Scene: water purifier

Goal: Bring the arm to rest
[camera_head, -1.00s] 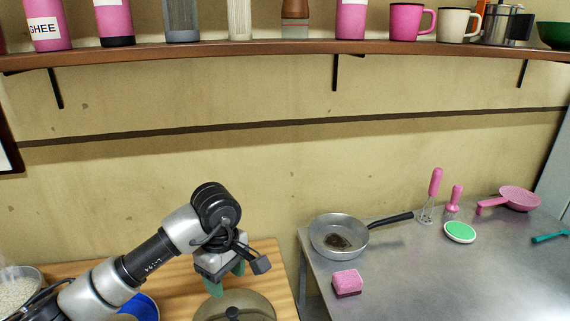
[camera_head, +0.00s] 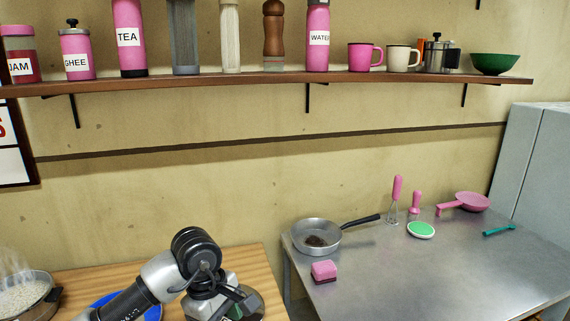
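My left arm comes in from the lower left over the wooden table. Its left gripper (camera_head: 228,310) is at the bottom edge of the view, with the wrist bent down. The fingertips are mostly cut off by the frame edge, so I cannot tell whether they are open or shut, or whether they touch anything. My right arm and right gripper are out of view. No water purifier can be made out.
On the wooden table (camera_head: 240,262) are a blue plate (camera_head: 152,311) and a pot of rice (camera_head: 22,297). The metal table (camera_head: 420,275) holds a pan (camera_head: 318,237), a pink sponge (camera_head: 323,271) and utensils. A loaded shelf (camera_head: 200,82) runs above.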

